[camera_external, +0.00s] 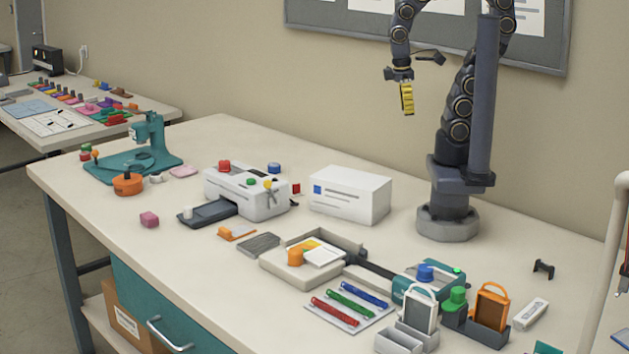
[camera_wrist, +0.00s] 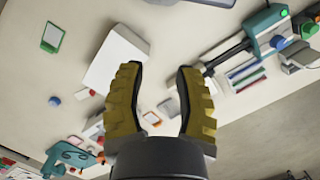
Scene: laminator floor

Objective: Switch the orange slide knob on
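A small flat orange piece with a pale part (camera_external: 237,234) lies on the table in front of the white laminator. It may be the orange slide knob, but its setting is too small to read. Other orange things are a round orange pot (camera_external: 128,184) by the teal press and an orange piece (camera_external: 296,256) in the pale tray. My gripper (camera_external: 407,98) hangs high above the back of the table, far from all of these. In the wrist view my gripper (camera_wrist: 159,68) has its yellow-black fingers apart with nothing held; a blurred reddish-orange patch (camera_wrist: 152,118) shows between them.
The laminator (camera_external: 245,192) carries coloured knobs. A white box (camera_external: 350,195) stands right of it; a grey pad (camera_external: 258,244) lies in front. Pens (camera_external: 350,302) and badge holders crowd the front right. The table's left front is mostly clear.

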